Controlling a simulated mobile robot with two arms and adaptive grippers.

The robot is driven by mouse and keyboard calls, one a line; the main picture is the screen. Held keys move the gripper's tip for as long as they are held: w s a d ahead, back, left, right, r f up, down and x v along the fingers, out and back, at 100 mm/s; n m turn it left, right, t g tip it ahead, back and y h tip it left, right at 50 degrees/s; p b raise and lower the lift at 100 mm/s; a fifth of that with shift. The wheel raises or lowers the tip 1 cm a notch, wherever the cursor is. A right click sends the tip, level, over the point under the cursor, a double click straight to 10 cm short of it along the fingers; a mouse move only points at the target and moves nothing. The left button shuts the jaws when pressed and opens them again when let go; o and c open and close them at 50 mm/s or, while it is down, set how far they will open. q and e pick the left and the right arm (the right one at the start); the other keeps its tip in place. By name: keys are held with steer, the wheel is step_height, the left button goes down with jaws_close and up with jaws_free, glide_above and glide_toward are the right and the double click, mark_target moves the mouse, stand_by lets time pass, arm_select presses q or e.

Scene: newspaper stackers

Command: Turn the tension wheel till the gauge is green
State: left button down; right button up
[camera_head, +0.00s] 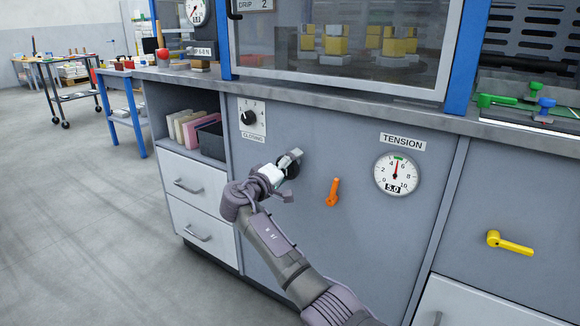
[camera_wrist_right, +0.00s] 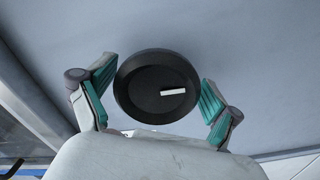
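The tension wheel is a black round knob with a white mark, seen face-on in the right wrist view (camera_wrist_right: 150,98). In the head view it is mostly hidden behind my right gripper (camera_head: 290,160). In the right wrist view the two teal-padded fingers of my right gripper (camera_wrist_right: 158,92) stand on either side of the wheel, with a narrow gap seeming to show at each side. The white TENSION gauge (camera_head: 397,186) is on the panel to the right. Its red needle points nearly straight up, at the green band, and its readout shows 5.0. My left gripper is not in view.
An orange lever (camera_head: 333,191) sits between the wheel and the gauge. A black dial (camera_head: 249,117) is up and left of the wheel. A yellow handle (camera_head: 510,243) is at the far right. A grey counter ledge (camera_head: 330,90) runs above the panel.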

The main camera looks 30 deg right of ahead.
steer(key=v, duration=1.2)
stand_by(0.4)
